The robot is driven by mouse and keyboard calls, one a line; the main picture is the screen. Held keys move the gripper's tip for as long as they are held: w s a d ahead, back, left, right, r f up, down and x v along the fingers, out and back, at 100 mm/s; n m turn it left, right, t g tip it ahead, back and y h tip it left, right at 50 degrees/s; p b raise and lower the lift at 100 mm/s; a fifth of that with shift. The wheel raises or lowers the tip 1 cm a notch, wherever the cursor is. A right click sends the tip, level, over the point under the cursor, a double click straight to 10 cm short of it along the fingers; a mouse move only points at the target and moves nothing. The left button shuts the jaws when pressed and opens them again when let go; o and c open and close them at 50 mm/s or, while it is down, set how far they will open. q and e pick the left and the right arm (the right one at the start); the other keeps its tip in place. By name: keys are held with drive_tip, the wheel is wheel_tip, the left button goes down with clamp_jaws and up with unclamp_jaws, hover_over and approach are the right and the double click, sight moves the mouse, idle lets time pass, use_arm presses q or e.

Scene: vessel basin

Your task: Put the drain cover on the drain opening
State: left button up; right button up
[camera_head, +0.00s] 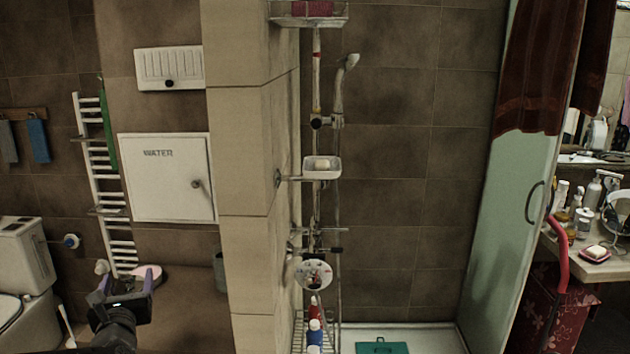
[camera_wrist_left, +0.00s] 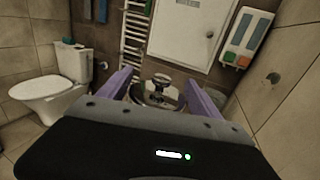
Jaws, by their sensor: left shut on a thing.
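My left gripper (camera_head: 123,284) is low at the left in the head view, in front of the towel rail, with its purple fingers spread apart. In the left wrist view the gripper (camera_wrist_left: 158,90) has a dark, round metallic piece with a knob (camera_wrist_left: 155,95) between its fingers. This looks like the drain cover, held across its width; the wrist housing hides its near part. In the head view I cannot make the cover out clearly. The drain opening is not visible in either view. My right gripper is not in view.
A tiled pillar (camera_head: 245,180) separates the toilet side from the shower. A white toilet (camera_head: 22,265) stands left. The white shower floor (camera_head: 430,338) holds a teal item (camera_head: 382,346) and a bottle rack. A glass door (camera_head: 510,220) and cluttered counter are at right.

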use_arm(q)
drive_tip(key=s+d+f+m+h+b, duration=0.1)
drive_tip(key=d+f+m+h+b, duration=0.1)
drive_tip(key=d+f, duration=0.8)
drive_tip(key=s+d+f+m+t+h+b, duration=0.1)
drive_tip(key=d+f+h+b, duration=0.3)
drive_tip(key=d+f, duration=0.6)
drive_tip(key=s+d+m+b, duration=0.1)
drive_tip(key=d, duration=0.4)
drive_tip(key=shift+s+f+h, duration=0.15)
drive_tip(key=shift+f+h, duration=0.25)
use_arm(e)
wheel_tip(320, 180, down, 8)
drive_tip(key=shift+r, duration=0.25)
use_arm(q)
drive_tip(key=shift+f, duration=0.1)
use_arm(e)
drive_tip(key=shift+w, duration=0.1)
